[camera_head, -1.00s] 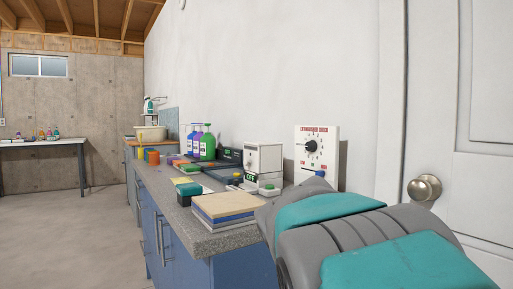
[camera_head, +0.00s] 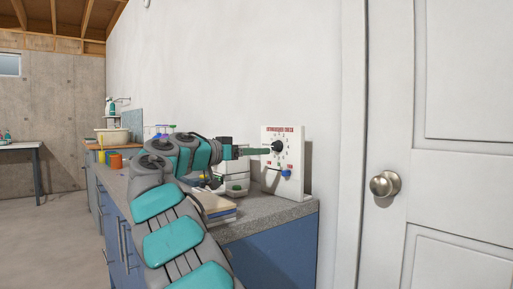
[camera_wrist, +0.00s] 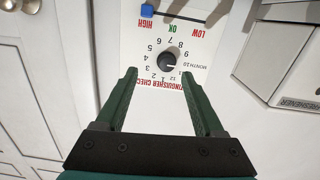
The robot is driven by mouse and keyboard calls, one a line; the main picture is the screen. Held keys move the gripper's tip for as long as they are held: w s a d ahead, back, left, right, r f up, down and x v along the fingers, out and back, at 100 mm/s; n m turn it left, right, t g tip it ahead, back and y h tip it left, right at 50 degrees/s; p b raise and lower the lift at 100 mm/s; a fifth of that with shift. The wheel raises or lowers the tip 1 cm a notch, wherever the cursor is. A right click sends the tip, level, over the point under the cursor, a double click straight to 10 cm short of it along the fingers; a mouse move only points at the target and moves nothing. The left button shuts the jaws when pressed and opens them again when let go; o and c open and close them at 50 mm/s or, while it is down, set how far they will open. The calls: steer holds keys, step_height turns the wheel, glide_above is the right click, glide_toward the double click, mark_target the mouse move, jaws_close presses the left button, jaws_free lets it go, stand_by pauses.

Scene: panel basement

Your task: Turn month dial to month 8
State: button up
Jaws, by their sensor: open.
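The white panel headed "EXTINGUISHER CHECK" (camera_head: 297,134) stands upright on the counter against the wall. Its black round month dial (camera_wrist: 167,62) sits inside a ring of numbers and appears upside down in the wrist view. A pale mark on the dial seems to point right, near the 10; the exact number is too small to tell. My gripper (camera_wrist: 160,75) is open and empty, its green fingertips to either side of the dial's near edge. In the head view my gripper (camera_head: 262,151) reaches to the dial from the left; contact cannot be told.
A blue slider knob (camera_wrist: 147,11) sits on the panel by the LOW, OK, HIGH scale. A pale box (camera_head: 236,182) and a stack of boards (camera_head: 214,204) are on the counter (camera_head: 275,212). A white door (camera_head: 440,150) is at the right.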

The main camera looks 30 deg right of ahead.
mark_target(274, 145)
steer(key=shift+m, duration=0.3)
steer(key=d, duration=0.2)
steer(key=w+d, duration=0.1)
steer(key=d, duration=0.1)
steer(key=w+d+r+p, duration=0.1)
steer(key=d, duration=0.2)
steer(key=shift+d, duration=0.1)
steer(key=shift+c, duration=0.3)
jaws_close()
